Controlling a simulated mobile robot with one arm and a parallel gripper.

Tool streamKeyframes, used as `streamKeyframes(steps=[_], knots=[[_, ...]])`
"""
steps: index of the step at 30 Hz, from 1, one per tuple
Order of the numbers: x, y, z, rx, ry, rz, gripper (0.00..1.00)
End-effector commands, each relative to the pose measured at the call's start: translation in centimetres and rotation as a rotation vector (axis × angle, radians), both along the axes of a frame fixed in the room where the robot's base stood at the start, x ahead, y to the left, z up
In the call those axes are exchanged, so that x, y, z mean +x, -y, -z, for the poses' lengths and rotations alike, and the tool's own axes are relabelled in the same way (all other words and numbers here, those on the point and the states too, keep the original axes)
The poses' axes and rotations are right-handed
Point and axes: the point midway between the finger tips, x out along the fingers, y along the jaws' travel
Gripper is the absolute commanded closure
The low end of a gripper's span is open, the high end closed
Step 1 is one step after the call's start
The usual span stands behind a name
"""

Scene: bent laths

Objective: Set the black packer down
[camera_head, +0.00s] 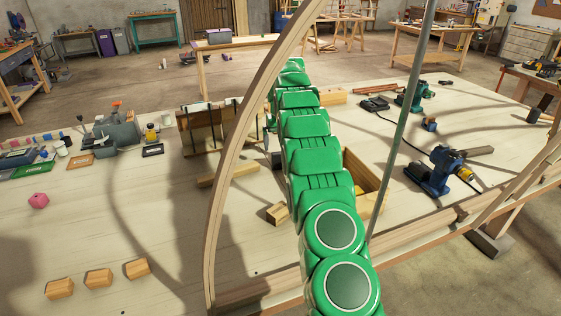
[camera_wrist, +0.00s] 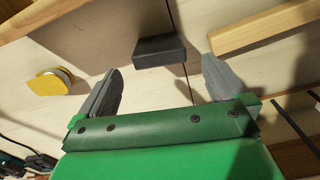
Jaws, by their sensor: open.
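The black packer (camera_wrist: 160,51) is a small dark block lying on the pale wooden surface in the wrist view. It appears just beyond and between the fingertips, with a gap to each finger. My gripper (camera_wrist: 160,66) is open, its two grey fingers spread wide with nothing between them. In the head view my green arm reaches away over the bench; the gripper and the packer cannot be made out there.
A yellow roll (camera_wrist: 50,82) lies left of the fingers and a wooden bar (camera_wrist: 262,26) right. A tall bent lath (camera_head: 234,150) arches up beside my arm.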

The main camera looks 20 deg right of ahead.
Motion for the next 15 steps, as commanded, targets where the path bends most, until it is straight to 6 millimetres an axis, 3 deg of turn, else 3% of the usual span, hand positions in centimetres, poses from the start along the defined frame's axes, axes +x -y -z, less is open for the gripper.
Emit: streamKeyframes(steps=[15], knots=[[0.8, 0.0, 2.7, 0.0, -0.003, 0.0, 0.0]])
